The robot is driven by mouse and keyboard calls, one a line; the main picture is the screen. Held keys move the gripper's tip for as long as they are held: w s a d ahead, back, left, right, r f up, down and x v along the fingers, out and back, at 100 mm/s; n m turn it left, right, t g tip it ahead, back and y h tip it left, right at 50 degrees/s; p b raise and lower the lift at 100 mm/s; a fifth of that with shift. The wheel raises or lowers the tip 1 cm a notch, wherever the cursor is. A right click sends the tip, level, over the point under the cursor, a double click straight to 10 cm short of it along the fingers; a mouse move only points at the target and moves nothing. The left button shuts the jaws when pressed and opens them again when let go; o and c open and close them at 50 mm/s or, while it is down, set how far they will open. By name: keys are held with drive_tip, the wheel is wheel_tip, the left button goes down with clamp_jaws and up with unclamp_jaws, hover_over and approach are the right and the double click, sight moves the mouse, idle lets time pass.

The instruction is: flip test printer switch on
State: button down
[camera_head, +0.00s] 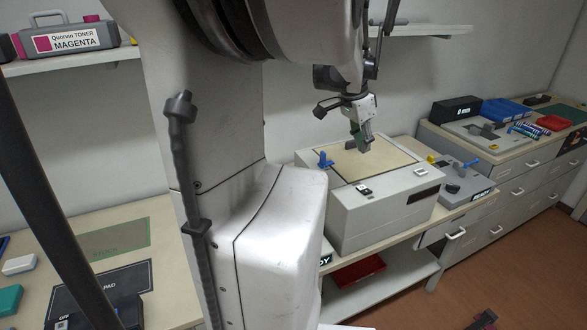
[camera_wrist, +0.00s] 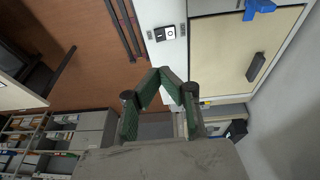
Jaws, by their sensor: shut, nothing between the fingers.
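The test printer (camera_head: 345,215) is a pale grey box on a bench, with a beige top panel (camera_head: 372,160) and a blue lever (camera_head: 325,160) at its back left. Its switch (camera_head: 363,189) is a small black-and-white rocker near the front edge of the top. In the wrist view the switch (camera_wrist: 165,33) lies beyond the fingertips, on the white strip beside the beige panel (camera_wrist: 215,55). I cannot read its position. My gripper (camera_head: 362,146) is shut and empty, above the panel and behind the switch, apart from both. It also shows in the wrist view (camera_wrist: 171,76).
A grey device (camera_head: 458,180) with a blue lever stands right of the printer. Another bench (camera_head: 510,150) carries blue trays and a red tray. A magenta toner case (camera_head: 70,38) sits on the left wall shelf. A lower shelf holds a red tray (camera_head: 358,270).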

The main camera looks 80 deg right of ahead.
sight(367, 192)
drive_tip(key=x, duration=0.8)
drive_tip(key=p+x, duration=0.1)
drive_tip(key=x, duration=0.3)
drive_tip(key=shift+w+a+f, duration=0.25)
drive_tip(key=shift+w+f, duration=0.05)
drive_tip(key=shift+f, duration=0.75)
drive_tip(key=shift+a, duration=0.1)
drive_tip(key=shift+f, duration=0.15)
